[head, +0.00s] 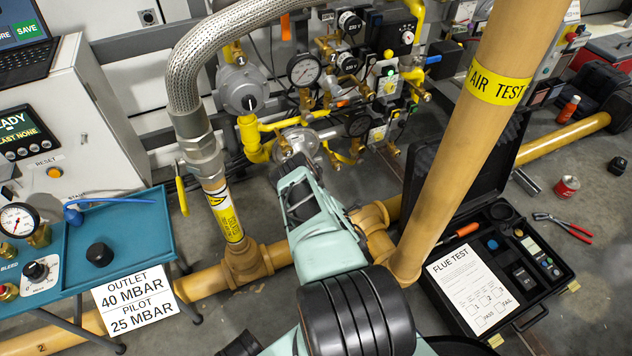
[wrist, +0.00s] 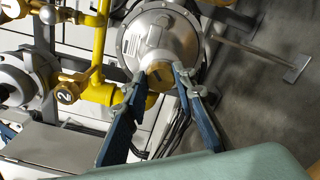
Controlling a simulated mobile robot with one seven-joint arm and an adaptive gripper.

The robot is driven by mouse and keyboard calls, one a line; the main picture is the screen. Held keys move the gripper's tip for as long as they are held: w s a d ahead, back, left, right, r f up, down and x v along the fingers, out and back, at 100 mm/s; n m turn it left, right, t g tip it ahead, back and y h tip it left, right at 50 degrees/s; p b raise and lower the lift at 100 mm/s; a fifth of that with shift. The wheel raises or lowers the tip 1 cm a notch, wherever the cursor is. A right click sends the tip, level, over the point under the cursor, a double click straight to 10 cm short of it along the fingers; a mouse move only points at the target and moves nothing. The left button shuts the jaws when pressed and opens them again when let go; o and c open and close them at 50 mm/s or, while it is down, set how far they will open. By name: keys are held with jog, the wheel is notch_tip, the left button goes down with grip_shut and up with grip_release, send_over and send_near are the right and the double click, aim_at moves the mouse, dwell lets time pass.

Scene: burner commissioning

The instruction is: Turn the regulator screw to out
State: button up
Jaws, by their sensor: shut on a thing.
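The regulator is a round silver body (wrist: 155,27) on yellow pipework in the wrist view, with a brass regulator screw (wrist: 158,74) at its centre facing me. A dark slot-like mark shows on the screw's face. My gripper (wrist: 160,72) has one finger on each side of the screw and is shut on it. In the head view the silver regulator (head: 299,138) is partly covered by my arm. My gripper (head: 290,162) reaches it from below, and the screw is hidden there.
A yellow pipe with a "2" tag (wrist: 66,96) stands left of the regulator. Gauges (head: 304,70) and valves crowd above it. A thick tan pipe (head: 455,140) labelled "AIR TEST" rises at the right. A sign (head: 133,303) reads outlet 40 mbar, pilot 25 mbar.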

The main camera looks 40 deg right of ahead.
jog(key=shift+w+a+r+n, duration=0.1)
jog(key=shift+n, duration=2.05)
jog(key=shift+w+r+n, duration=0.1)
jog(key=shift+n, duration=2.05)
jog(key=o, duration=1.2)
jog(key=shift+s+f, duration=0.1)
jog(key=shift+c, duration=0.2)
notch_tip(320, 180, up, 10)
